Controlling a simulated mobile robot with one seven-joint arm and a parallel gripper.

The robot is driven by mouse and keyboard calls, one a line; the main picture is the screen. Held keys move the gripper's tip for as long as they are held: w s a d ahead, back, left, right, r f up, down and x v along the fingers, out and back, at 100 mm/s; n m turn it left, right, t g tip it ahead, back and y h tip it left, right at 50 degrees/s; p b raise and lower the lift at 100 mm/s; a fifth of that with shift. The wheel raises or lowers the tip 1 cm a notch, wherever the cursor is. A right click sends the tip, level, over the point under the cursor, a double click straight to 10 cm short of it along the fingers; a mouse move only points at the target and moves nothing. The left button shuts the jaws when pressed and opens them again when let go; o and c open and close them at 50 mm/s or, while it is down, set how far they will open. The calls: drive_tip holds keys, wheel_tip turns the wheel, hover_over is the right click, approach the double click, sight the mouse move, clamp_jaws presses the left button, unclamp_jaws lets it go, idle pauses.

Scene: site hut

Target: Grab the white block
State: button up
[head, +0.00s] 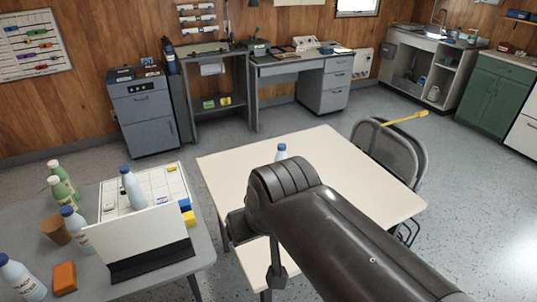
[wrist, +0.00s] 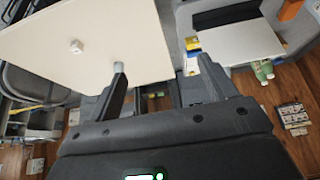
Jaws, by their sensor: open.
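A small white block (wrist: 76,46) lies on the cream table in the wrist view, towards the upper left. I cannot make it out in the head view, where my arm covers part of that table. My gripper (wrist: 166,78) is open in the wrist view, with nothing between its fingers. The block is apart from it, beyond and to the left of the left finger.
The grey table (head: 190,275) at left holds bottles, a brown cup (head: 55,230) and an orange block (head: 65,278).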

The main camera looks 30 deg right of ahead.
drive_tip(key=c, duration=0.3)
